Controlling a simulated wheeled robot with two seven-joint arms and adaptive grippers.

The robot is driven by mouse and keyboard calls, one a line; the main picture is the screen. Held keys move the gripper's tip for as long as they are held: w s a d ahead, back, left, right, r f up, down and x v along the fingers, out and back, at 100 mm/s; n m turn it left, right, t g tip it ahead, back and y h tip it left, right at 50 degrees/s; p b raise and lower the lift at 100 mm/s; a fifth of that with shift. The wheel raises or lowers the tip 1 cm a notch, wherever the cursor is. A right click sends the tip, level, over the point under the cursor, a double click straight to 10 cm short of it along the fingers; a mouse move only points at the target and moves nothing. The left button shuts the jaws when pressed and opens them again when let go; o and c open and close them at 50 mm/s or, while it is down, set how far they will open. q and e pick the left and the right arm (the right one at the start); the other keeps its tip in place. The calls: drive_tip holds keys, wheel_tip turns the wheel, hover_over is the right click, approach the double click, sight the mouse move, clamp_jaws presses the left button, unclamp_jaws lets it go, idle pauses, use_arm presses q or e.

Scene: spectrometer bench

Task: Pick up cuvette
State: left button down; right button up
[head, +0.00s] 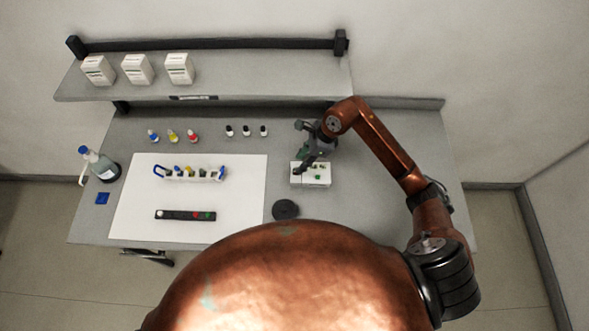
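My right gripper (304,162) is over the left part of a small white box (322,183) with green marks on top, right of the white mat. Its fingers point down at the box, and at this size I cannot tell whether they are open or shut, or hold anything. I cannot make out a cuvette for certain. A white rack (196,177) on the mat holds several small dark, blue and yellow-topped pieces. My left gripper is not in view.
The white mat (135,220) also carries a black strip with coloured buttons (185,215). A dark round disc (285,209) lies near the front edge. A flask (99,165) stands at left. Small bottles (172,136) line the back under a shelf (225,84). The bench's right side is clear.

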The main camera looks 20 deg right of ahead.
drive_tip(key=shift+f+p, duration=0.3)
drive_tip(key=shift+f, duration=0.45)
drive_tip(key=x, duration=0.2)
drive_tip(key=p+x, duration=0.1)
drive_tip(key=shift+w+d+f, duration=0.1)
drive_tip(key=shift+w+f, duration=0.2)
drive_tip(key=shift+f, duration=0.5)
drive_tip(key=shift+c, duration=0.7)
drive_tip(key=c, duration=0.7)
